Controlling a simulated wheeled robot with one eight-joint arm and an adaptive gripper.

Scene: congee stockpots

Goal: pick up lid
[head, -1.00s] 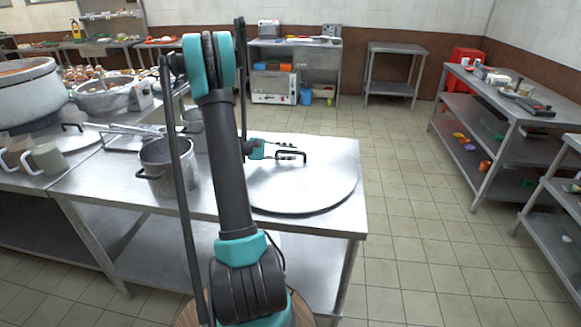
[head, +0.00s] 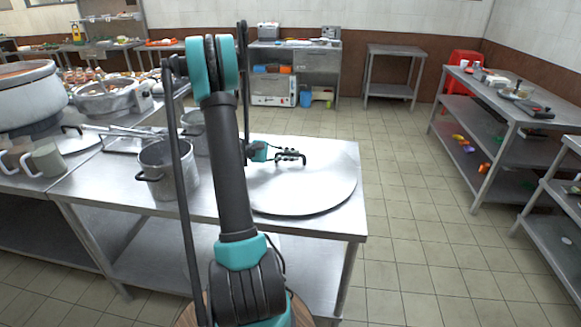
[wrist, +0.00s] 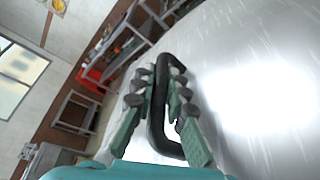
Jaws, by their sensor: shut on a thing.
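The lid (head: 315,189) is a large round flat metal disc with a black handle on top. It lies on the steel table in the head view, and its shiny surface fills the right of the wrist view (wrist: 260,110). My gripper (head: 289,156) is at the lid's handle, coming from the left. In the wrist view, the gripper's fingers (wrist: 160,100) stand on both sides of the black handle (wrist: 160,130) and are shut on it. My arm hides the left part of the lid in the head view.
The steel table (head: 318,222) bears the lid near its right edge. A metal pot (head: 165,178) stands to the left of my arm. The floor to the right is clear up to shelving (head: 500,125).

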